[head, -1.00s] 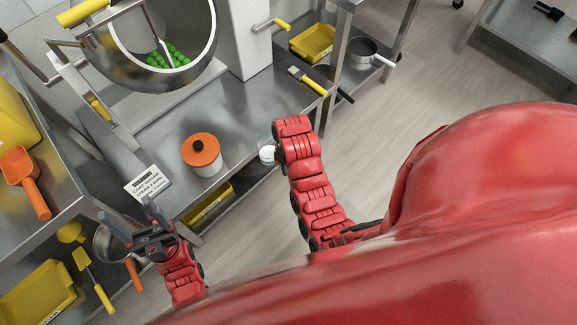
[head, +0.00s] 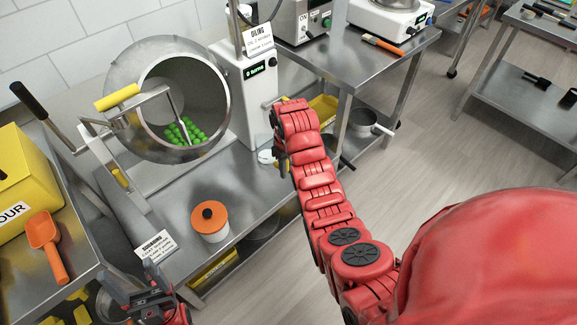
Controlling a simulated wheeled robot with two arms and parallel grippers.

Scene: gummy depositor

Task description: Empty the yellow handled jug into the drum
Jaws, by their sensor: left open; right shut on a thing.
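The drum (head: 125,75) is a tilted steel bowl at the upper left, its mouth open, with several green gummies (head: 185,130) lying inside. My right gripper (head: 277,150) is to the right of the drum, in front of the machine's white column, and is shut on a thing. My own wrist mostly hides it; a small pale, round part (head: 266,157) shows beside the fingers. I cannot tell from this whether it is the jug, and no yellow handle shows clearly on it. My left gripper (head: 138,275) is open and empty at the lower left, low in front of the bench.
A white tub with an orange lid (head: 209,217) stands on the bench below the drum. A sign (head: 156,246) stands at the bench's left edge. A yellow flour bin (head: 25,175) and orange scoop (head: 45,240) are at left. A pan (head: 362,120) is on the right shelf.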

